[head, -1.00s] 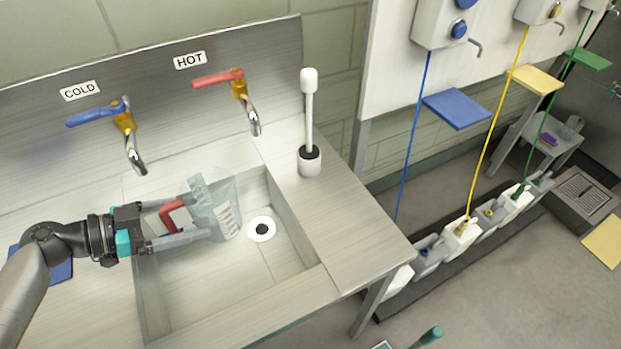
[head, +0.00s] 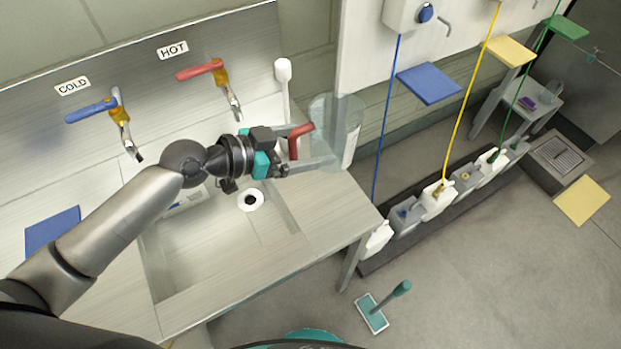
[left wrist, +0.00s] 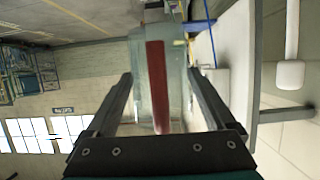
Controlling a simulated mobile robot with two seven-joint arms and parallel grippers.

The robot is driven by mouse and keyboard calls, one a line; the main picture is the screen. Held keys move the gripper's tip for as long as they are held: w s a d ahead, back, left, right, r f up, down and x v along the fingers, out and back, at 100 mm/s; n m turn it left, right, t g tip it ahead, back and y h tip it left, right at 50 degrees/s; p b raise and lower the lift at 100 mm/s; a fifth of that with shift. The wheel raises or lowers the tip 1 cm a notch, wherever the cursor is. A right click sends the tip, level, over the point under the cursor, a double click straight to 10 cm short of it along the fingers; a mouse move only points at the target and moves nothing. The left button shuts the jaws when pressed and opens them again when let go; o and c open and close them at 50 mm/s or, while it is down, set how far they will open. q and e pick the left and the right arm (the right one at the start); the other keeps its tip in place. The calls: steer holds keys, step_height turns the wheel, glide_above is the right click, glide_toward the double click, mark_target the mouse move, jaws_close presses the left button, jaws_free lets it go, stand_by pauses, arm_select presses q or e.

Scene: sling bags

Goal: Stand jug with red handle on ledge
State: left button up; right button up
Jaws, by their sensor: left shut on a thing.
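The clear jug (head: 346,115) has a red handle (head: 301,139) and a pale label on its right side. My left gripper (head: 316,148) is shut on the jug at its handle side. It holds the jug off the basin floor, over the right end of the steel sink counter (head: 325,205). The jug looks roughly upright; its base is partly hidden by a finger. In the left wrist view, the red handle (left wrist: 157,85) lies between the two fingers (left wrist: 160,115). I cannot tell which surface is the ledge. My right gripper is not in view.
A white-headed brush (head: 283,75) stands close behind the gripper. Hot (head: 200,70) and cold (head: 95,110) taps are at the back. A blue shelf (head: 429,84) is on the wall at right. Several containers (head: 437,195) line the floor strip. A teal floor tool (head: 373,313) lies in front.

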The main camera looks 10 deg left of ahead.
arm_select(q)
steer(key=shift+f+b, duration=2.55)
steer(key=shift+f, duration=6.25)
steer(key=shift+f, duration=0.15)
steer(key=o, duration=1.4)
steer(key=shift+a, duration=0.1)
steer(key=shift+o, duration=0.3)
